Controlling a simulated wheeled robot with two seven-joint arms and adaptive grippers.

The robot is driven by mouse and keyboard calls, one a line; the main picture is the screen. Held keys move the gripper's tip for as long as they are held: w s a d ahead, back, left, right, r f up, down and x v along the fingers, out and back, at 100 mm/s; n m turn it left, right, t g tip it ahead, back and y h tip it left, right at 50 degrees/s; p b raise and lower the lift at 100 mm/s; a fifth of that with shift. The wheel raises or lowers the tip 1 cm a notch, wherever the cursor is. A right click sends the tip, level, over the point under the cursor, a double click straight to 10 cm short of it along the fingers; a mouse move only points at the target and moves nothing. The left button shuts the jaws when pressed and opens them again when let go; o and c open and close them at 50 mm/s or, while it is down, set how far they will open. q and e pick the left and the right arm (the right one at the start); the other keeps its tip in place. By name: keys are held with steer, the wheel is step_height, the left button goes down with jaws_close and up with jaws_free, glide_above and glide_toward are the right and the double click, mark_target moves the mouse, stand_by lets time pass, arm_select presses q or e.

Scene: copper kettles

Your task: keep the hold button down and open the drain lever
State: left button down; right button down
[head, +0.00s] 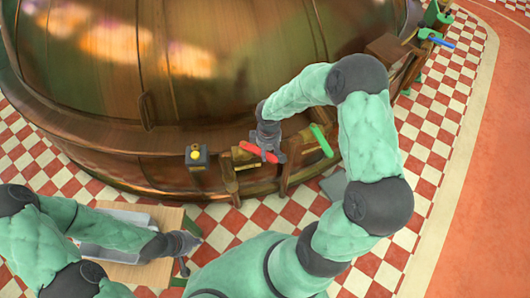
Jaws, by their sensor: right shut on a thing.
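A yellow button (195,155) sits on a small dark box at the foot of the large copper kettle, with nothing on it. To its right, a red lever (258,153) is mounted on a brass pipe at the kettle's base. My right gripper (270,150) is shut on the red lever and hides part of it. A green lever (321,140) is just to the right of that gripper, apart from it. My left gripper (186,254) is low at the left, by the small table's right edge and well short of the button; its fingers are too small to read.
The copper kettle (240,55) fills the back. A small wooden table (172,217) with a grey tray (110,255) stands at lower left, under my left arm. A blue lever (440,41) is at far right. Red-and-white tiled floor (225,225) lies between.

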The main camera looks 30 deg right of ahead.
steer(key=shift+w+d+n+p, duration=0.7)
steer(key=shift+w+n+p, duration=0.35)
steer(key=shift+n, duration=0.35)
steer(key=shift+w+d+n+p, duration=0.7)
steer(key=shift+w+n+p, duration=0.3)
steer(key=shift+n, duration=0.4)
steer(key=shift+w+d+n+p, duration=0.7)
steer(key=shift+w+n+p, duration=0.2)
steer(key=shift+n+p, duration=0.4)
steer(key=c, duration=0.7)
jaws_free()
step_height(320, 180, up, 12)
steer(key=shift+f, duration=0.1)
